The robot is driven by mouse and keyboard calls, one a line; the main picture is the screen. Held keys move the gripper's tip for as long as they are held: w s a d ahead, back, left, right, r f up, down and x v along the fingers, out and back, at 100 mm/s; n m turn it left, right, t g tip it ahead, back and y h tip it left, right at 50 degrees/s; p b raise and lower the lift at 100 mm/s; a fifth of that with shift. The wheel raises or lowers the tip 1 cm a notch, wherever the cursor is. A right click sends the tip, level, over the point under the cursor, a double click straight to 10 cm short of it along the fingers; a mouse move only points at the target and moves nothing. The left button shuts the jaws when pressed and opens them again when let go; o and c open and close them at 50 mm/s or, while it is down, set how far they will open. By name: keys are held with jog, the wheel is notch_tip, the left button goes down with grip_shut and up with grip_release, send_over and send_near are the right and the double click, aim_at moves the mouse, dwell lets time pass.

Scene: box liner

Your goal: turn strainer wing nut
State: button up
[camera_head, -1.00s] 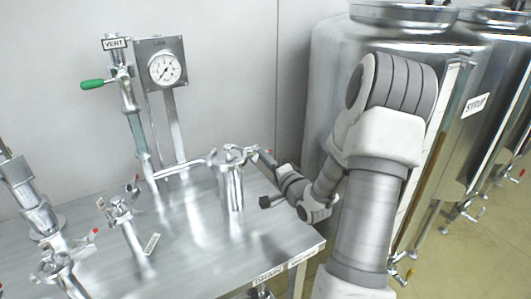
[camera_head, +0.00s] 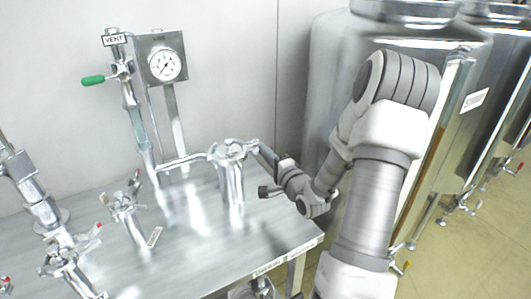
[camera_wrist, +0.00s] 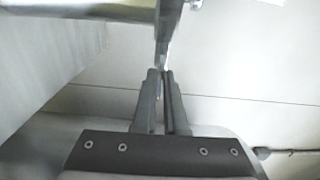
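The strainer (camera_head: 231,182) is a shiny upright metal cylinder on the steel table, with a clamp around its top. A flat metal wing (camera_head: 250,145), seemingly of its wing nut, sticks out at the clamp's right side. My gripper (camera_head: 264,154) reaches in from the right at that wing. In the wrist view my gripper's (camera_wrist: 162,75) two dark fingers are almost together. A thin metal strip (camera_wrist: 163,42), seemingly the wing, runs down between their tips. The rest of the nut and its thread are hidden.
A gauge (camera_head: 162,66) and a green-handled vent valve (camera_head: 94,80) stand behind. Several clamp fittings (camera_head: 124,205) stand on the left of the table (camera_head: 190,245). Large steel tanks (camera_head: 335,85) stand to the right, behind my arm.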

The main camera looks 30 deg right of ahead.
jog(key=o, duration=0.4)
jog(key=s+a+p, duration=0.1)
jog(key=s+p, duration=0.6)
jog(key=s, duration=1)
jog(key=shift+s+a, duration=0.15)
jog(key=shift+a, duration=0.05)
